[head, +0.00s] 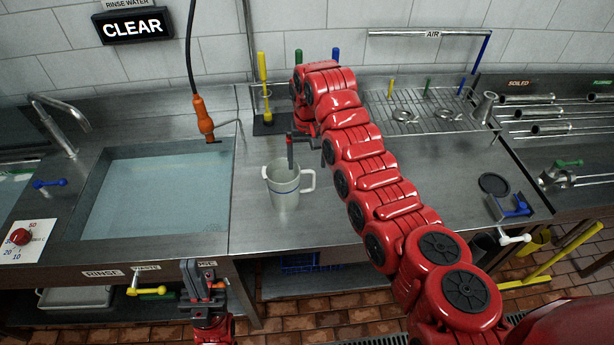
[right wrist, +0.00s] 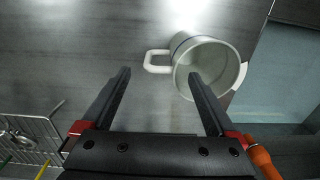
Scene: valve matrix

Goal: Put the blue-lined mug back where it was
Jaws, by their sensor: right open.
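The blue-lined mug (head: 284,192) is pale with a thin blue band. It stands upright on the steel counter just right of the rinse basin, its handle to the right in the head view. In the right wrist view the mug (right wrist: 207,68) shows its open rim, with the handle toward the gap between the fingers. My right gripper (head: 291,160) is open and empty, close to the mug's far side and handle.
The water-filled rinse basin (head: 155,195) lies left of the mug. An orange spray nozzle (head: 205,122) hangs above its right edge. A wire drying rack (head: 425,110) with small metal parts is at the back right. Several coloured brushes stand behind my right gripper. Counter in front of the mug is clear.

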